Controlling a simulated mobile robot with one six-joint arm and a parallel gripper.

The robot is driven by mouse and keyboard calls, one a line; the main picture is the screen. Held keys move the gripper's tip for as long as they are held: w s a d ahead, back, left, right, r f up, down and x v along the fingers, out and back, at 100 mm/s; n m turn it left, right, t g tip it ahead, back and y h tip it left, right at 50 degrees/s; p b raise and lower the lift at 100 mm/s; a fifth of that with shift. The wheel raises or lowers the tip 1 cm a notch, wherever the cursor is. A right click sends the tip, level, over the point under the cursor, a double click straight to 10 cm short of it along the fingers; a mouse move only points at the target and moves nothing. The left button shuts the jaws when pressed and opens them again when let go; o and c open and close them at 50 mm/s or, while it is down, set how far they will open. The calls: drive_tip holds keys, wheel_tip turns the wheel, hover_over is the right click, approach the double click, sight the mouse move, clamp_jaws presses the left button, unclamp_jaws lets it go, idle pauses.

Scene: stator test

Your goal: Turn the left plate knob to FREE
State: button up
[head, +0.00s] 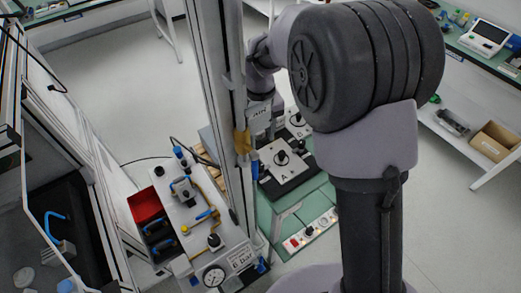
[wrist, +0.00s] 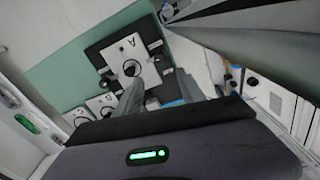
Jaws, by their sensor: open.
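A white plate marked A (head: 292,172) with a round black knob (head: 282,158) lies on a dark base on the green bench. A second white plate marked B (head: 298,126) with a black knob sits behind it, partly hidden by my arm. In the wrist view plate A (wrist: 144,76) and its knob (wrist: 131,68) show near the middle, with two smaller-looking plates at lower left. My gripper (wrist: 160,90) is open and empty; its fingers appear below and right of the knob, apart from it. The knob's pointer setting and any FREE mark are too small to read.
A metal upright (head: 222,110) stands just left of plate A. A pneumatic panel with a pressure gauge (head: 214,276) and a red bin (head: 145,204) are at lower left. A strip with switches (head: 310,232) lies in front of the plates. Grey floor is open behind.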

sight(260, 166)
wheel_tip(260, 166, down, 14)
drive_tip(key=b, duration=0.4)
drive_tip(key=shift+b, duration=0.3)
clamp_jaws()
